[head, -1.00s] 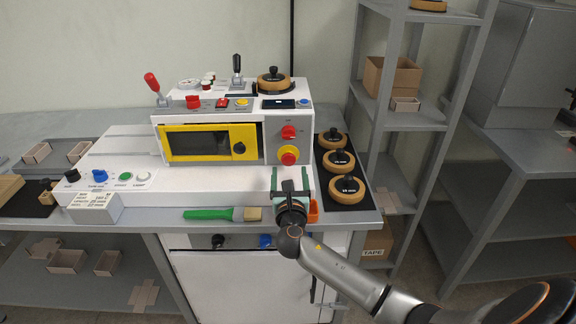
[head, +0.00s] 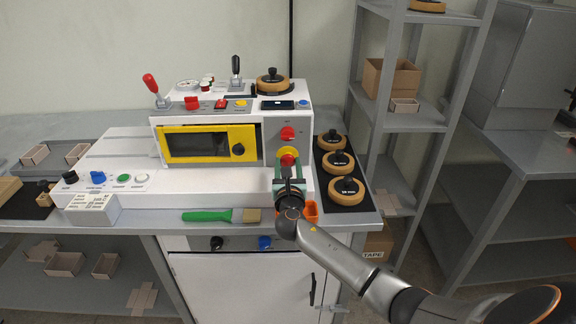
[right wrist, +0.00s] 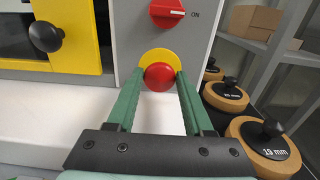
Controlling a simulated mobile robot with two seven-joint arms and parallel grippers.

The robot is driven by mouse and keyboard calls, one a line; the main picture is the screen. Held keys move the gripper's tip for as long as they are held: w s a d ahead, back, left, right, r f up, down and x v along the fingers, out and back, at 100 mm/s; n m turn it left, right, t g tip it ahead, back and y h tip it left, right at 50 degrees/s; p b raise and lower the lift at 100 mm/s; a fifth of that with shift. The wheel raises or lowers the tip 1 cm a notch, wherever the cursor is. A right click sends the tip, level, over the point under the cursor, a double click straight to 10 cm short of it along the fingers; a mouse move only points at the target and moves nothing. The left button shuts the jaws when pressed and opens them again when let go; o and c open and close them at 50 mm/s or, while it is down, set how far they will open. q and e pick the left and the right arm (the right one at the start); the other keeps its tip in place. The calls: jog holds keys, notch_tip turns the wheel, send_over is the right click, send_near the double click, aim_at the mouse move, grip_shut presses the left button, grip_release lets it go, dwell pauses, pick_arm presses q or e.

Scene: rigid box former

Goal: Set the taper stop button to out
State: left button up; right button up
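The stop button is a red mushroom knob (head: 288,160) on a yellow round plate, on the grey right panel of the white machine, below a red rotary switch (head: 288,133). It also shows in the right wrist view (right wrist: 159,76). My right gripper (head: 289,164) is in front of the panel, pointing at the button. In the right wrist view its green fingers (right wrist: 158,77) are apart, one at each lower side of the button, with nothing between them lower down. I cannot tell whether the fingertips touch the button. My left gripper is not in view.
A yellow-framed window (head: 212,145) with a black knob is left of the panel. A green-handled brush (head: 220,215) and an orange container (head: 311,211) lie near the bench's front edge.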

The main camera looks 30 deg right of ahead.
grip_shut()
dwell(0.9)
